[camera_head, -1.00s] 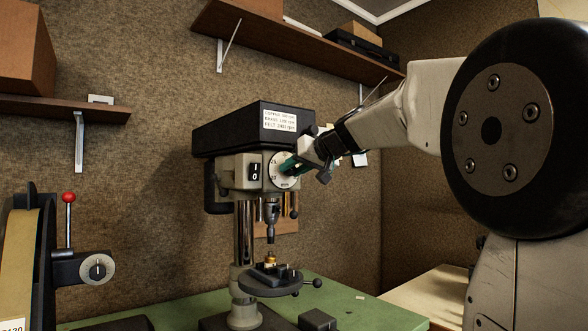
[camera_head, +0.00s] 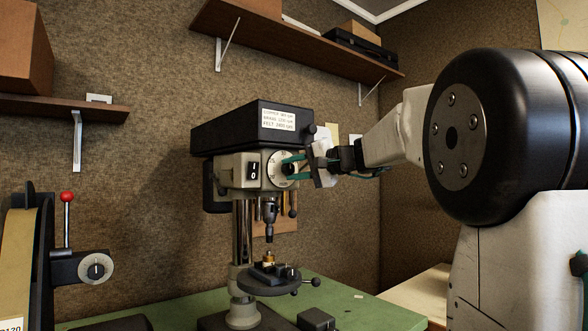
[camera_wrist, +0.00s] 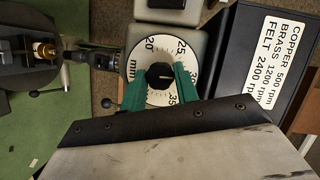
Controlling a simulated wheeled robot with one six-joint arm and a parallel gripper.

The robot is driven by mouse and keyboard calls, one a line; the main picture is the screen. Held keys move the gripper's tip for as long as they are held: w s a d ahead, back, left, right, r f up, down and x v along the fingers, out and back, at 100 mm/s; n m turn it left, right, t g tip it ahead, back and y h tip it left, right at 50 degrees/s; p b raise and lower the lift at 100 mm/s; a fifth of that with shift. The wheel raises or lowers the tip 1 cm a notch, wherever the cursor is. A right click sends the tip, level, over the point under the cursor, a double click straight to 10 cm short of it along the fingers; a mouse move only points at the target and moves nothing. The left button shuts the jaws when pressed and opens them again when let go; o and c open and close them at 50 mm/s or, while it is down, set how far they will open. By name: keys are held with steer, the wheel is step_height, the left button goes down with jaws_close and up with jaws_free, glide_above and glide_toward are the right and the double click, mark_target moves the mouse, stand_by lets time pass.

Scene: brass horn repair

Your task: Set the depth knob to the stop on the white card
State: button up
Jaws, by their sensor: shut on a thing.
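The depth knob (camera_wrist: 158,76) is black and sits at the centre of a white round dial (camera_wrist: 153,46) marked in mm. The numbers 20, 25 and 35 show in the wrist view. A light mark on the knob points right, between 25 and 35, where a finger covers the scale. My gripper (camera_wrist: 159,78) is shut on the knob, one green finger on each side. In the head view my gripper (camera_head: 287,169) reaches the dial (camera_head: 272,158) from the right.
The drill press (camera_head: 240,140) stands on a green bench (camera_head: 375,312), with a speed label (camera_head: 278,120) on its head. A machine with a red-topped lever (camera_head: 68,197) is at left. A shelf (camera_head: 300,45) hangs above.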

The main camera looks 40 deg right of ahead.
steer(key=m+t, duration=0.1)
steer(key=m, duration=0.1)
steer(key=m+y, duration=0.1)
steer(key=m, duration=0.2)
steer(key=shift+f+t, duration=0.2)
steer(key=shift+t, duration=0.2)
steer(key=shift+f+m+t, duration=0.1)
steer(key=shift+m+t, duration=0.8)
steer(key=shift+m, duration=1.5)
steer(key=o, duration=1)
steer(key=shift+a, duration=0.1)
steer(key=shift+c, duration=0.2)
steer(key=v, duration=0.7)
steer(key=shift+s, duration=0.35)
